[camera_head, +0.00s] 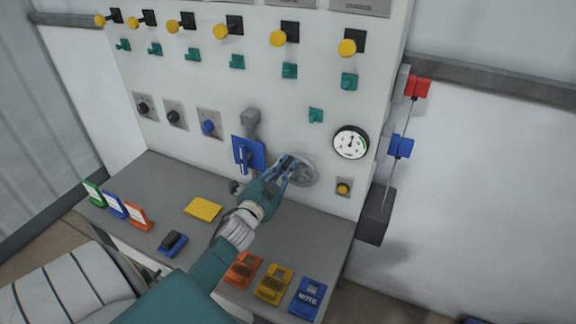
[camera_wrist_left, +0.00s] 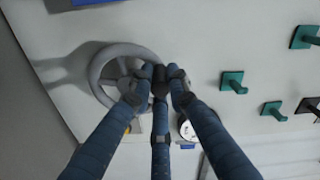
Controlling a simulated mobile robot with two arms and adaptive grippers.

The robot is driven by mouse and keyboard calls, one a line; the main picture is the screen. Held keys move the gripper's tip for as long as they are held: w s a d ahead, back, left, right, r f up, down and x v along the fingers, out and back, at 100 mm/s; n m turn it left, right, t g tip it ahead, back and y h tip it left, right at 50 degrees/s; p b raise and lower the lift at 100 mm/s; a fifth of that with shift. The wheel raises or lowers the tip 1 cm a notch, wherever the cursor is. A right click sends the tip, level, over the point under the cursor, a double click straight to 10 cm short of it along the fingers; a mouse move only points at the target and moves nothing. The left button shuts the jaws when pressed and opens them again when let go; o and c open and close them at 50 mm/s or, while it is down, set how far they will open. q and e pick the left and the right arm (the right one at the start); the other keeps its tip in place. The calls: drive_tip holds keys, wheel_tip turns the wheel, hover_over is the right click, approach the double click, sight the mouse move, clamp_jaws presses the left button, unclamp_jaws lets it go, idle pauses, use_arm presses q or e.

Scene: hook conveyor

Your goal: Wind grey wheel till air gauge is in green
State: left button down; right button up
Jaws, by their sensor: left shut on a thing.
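The grey wheel (camera_head: 303,172) is mounted low on the white panel, right of the blue plate. It also shows in the left wrist view (camera_wrist_left: 97,72), where its rim runs to my fingers. My left gripper (camera_head: 288,166) reaches up from the desk and is shut on the wheel at its rim. The air gauge (camera_head: 351,142) is a round white dial with a black rim, up and right of the wheel. Its needle points roughly upward, and a green band lies along the right side of the dial. My right gripper is not in view.
A blue plate (camera_head: 248,154) hangs left of the wheel, and a yellow button (camera_head: 343,187) sits to its right. Green hooks (camera_head: 289,70) and yellow knobs (camera_head: 278,39) line the panel above. The grey desk (camera_head: 185,182) carries a yellow pad (camera_head: 203,209) and colored boxes (camera_head: 274,284).

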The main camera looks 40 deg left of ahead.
use_arm(q)
drive_tip(key=shift+a+n, duration=0.25)
drive_tip(key=shift+n, duration=0.05)
drive_tip(key=shift+f, duration=0.1)
drive_tip(key=c, duration=1.7)
unclamp_jaws()
drive_tip(key=shift+s, duration=0.1)
drive_tip(key=shift+o, duration=0.2)
drive_tip(key=shift+s, duration=0.1)
drive_tip(key=shift+s+d, duration=0.2)
drive_tip(key=shift+s, duration=0.1)
drive_tip(key=v, duration=1.1)
drive_tip(key=shift+s+a, duration=0.1)
drive_tip(key=shift+a, duration=0.05)
